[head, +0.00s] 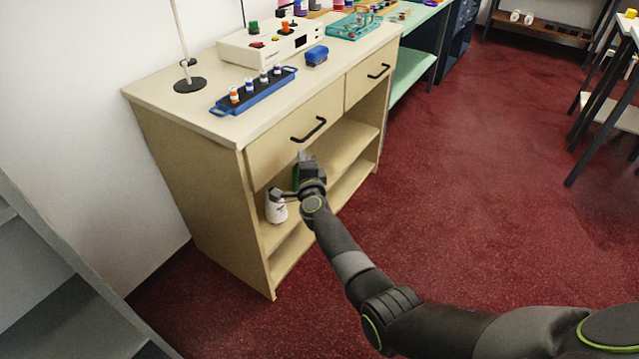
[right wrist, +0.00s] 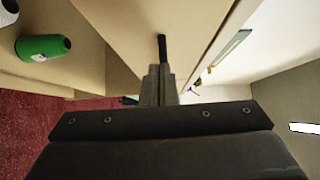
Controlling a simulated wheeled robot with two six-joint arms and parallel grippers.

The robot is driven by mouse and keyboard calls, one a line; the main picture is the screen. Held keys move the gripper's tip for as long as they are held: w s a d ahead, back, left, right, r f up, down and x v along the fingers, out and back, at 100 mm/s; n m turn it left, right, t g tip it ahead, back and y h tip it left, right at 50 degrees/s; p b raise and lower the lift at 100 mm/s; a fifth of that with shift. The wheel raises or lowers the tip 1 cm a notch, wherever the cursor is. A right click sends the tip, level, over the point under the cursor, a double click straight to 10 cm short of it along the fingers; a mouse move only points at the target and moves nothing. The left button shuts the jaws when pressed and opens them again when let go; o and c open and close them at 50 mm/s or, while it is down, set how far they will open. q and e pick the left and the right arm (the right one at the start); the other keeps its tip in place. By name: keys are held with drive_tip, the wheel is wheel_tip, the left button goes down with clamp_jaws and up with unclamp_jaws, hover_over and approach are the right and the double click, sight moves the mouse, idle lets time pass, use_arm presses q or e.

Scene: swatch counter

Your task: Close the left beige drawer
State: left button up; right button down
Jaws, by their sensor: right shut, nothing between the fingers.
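The left beige drawer (head: 275,146) is in the upper left of the cabinet front, with a black bar handle (head: 308,130). It looks flush or nearly flush with the cabinet; a small gap cannot be told. My right gripper (head: 303,157) is shut and empty, just below and in front of the drawer's handle. In the right wrist view, the shut fingertips (right wrist: 160,73) point at the drawer front (right wrist: 190,25), close to the handle (right wrist: 162,48). Whether they touch it cannot be told. My left gripper is not in view.
Under the drawer, an open shelf holds a white bottle (head: 276,207) and a green bottle (right wrist: 43,47). The right drawer (head: 366,80) looks shut. Red floor in front is clear.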

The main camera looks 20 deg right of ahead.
drive_tip(key=s+p, duration=0.3)
drive_tip(key=s, duration=0.4)
drive_tip(key=s+d+f+n+g+y+p, duration=0.1)
drive_tip(key=s+d+f+n+g, duration=0.2)
drive_tip(key=s+f, duration=0.55)
drive_tip(key=s+d+f+n+g+p, duration=0.1)
drive_tip(key=s+f+n+g+p, duration=0.15)
drive_tip(key=s+f+n, duration=0.45)
drive_tip(key=s+d+f+n+g+y+p, duration=0.1)
drive_tip(key=s+d+f+g, duration=0.15)
drive_tip(key=s+f, duration=0.85)
use_arm(q)
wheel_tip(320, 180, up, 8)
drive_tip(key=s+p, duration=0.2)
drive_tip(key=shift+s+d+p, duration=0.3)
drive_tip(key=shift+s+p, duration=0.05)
drive_tip(key=shift+p, duration=0.05)
use_arm(e)
drive_tip(key=s+d+f+n+g, duration=0.2)
drive_tip(key=s+f+g, duration=0.1)
drive_tip(key=s, duration=0.8)
drive_tip(key=s+d+f+n+g+h, duration=0.1)
drive_tip(key=s+d+f+n+g, duration=0.2)
drive_tip(key=s, duration=0.8)
drive_tip(key=s+d+f+n+g, duration=0.2)
drive_tip(key=s+d+f, duration=0.1)
drive_tip(key=s, duration=0.8)
drive_tip(key=shift+d+f+g+h, duration=0.15)
drive_tip(key=shift+f+g+h, duration=0.25)
drive_tip(key=shift+f, duration=0.45)
